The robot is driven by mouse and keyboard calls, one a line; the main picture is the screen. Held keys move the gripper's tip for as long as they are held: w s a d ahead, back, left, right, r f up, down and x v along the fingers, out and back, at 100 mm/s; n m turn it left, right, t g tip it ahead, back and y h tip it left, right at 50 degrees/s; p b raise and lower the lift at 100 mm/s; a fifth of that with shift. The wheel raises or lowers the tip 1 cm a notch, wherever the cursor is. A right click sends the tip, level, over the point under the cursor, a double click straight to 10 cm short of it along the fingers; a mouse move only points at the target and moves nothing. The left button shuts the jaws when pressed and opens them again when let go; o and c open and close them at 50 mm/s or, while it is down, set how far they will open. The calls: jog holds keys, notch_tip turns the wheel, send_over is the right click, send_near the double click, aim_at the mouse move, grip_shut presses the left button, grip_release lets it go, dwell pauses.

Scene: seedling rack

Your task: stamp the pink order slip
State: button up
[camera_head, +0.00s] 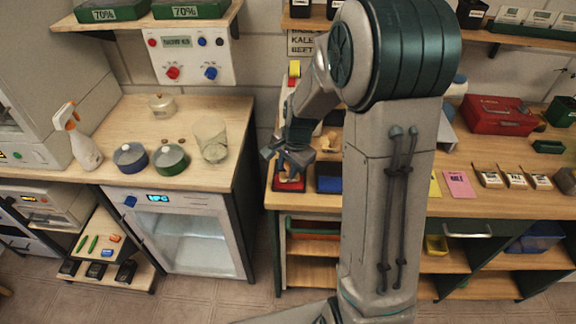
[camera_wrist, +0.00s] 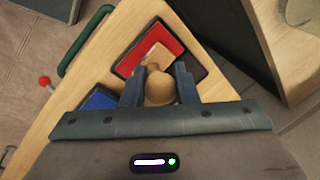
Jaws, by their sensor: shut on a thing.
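My gripper (camera_head: 293,160) is above the left end of the right-hand wooden bench. In the wrist view my gripper (camera_wrist: 160,88) is shut on a stamp (camera_wrist: 160,89) with a round wooden handle. The stamp's wooden base is over the red ink pad (camera_wrist: 172,36), which also shows under my gripper in the head view (camera_head: 289,186). I cannot tell whether stamp and pad touch. A blue ink pad (camera_head: 328,183) sits just right of it. The pink order slip (camera_head: 459,184) lies flat on the same bench, farther right, beyond my arm. A yellow slip (camera_head: 434,186) is partly hidden by my arm.
Several small labelled packets (camera_head: 514,178) stand right of the pink slip. A red toolbox (camera_head: 497,115) is behind it. A gap separates this bench from the left counter (camera_head: 221,106), which holds a spray bottle (camera_head: 80,140), dishes and a glass beaker (camera_head: 211,141).

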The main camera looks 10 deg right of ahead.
jog(key=shift+f+b, duration=0.45)
jog(key=shift+f, duration=0.1)
dwell(1.4)
jog(key=shift+w+a+p+v, duration=0.2)
jog(key=shift+p+v, duration=0.65)
jog(key=shift+v, duration=0.35)
jog(key=shift+w+a+p+v, duration=0.1)
jog(key=shift+w+p+v, duration=0.1)
jog(key=shift+p+v, duration=0.8)
jog(key=shift+w+a+p+v, duration=0.2)
jog(key=shift+p+v, duration=0.45)
jog(key=shift+v, duration=0.7)
jog(key=shift+r, duration=0.15)
